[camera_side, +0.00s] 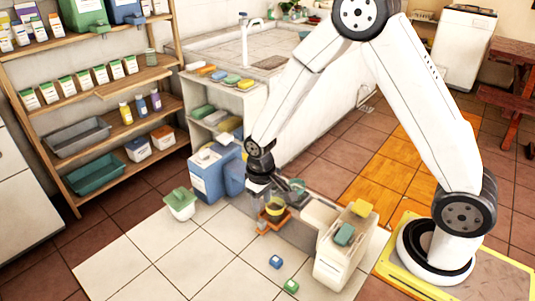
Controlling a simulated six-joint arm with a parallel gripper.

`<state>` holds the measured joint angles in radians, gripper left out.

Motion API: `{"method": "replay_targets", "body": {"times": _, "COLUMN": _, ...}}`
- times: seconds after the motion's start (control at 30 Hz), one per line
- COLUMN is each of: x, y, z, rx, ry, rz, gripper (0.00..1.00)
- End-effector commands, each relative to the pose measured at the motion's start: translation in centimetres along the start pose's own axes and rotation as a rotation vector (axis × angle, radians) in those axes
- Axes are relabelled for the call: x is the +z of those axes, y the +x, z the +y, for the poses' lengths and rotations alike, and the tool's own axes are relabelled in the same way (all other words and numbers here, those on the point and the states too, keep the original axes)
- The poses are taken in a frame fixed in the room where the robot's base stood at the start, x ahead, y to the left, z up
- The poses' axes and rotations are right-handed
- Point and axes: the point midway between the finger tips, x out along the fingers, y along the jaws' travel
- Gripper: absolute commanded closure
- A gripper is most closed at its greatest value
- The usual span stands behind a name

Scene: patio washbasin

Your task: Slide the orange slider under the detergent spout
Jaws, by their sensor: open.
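The orange slider (262,229) sits low on the pale tiled floor, in front of a grey block. A small dark and yellow cup (275,209) stands on it or just behind it. My gripper (262,190) points down just above and left of the cup and is open. I cannot tell whether it touches anything. A blue dispenser (207,178) with a white label stands to its left. The detergent spout is not clear; a small greenish part (296,186) shows right of my gripper.
A white bin with a green lid (181,204) stands at left. A white box (338,258) with yellow and green pieces on top stands at right. The front-left tiles are clear.

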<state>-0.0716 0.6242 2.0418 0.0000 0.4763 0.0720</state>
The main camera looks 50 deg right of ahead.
Motion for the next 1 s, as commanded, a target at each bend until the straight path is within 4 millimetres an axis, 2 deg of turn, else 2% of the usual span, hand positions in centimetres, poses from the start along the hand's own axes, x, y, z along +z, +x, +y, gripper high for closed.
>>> {"method": "replay_targets", "body": {"times": 0.27, "x": 0.1, "y": 1.8, "z": 0.0, "rx": 0.0, "ry": 0.0, "rz": -0.002, "gripper": 0.53}}
{"method": "replay_targets", "body": {"times": 0.7, "x": 0.0, "y": 6.2, "z": 0.0, "rx": 0.0, "ry": 0.0, "rz": -0.002, "gripper": 0.53}}
{"method": "replay_targets", "body": {"times": 1.0, "x": 0.0, "y": 7.5, "z": 0.0, "rx": 0.0, "ry": 0.0, "rz": 0.0, "gripper": 0.53}}
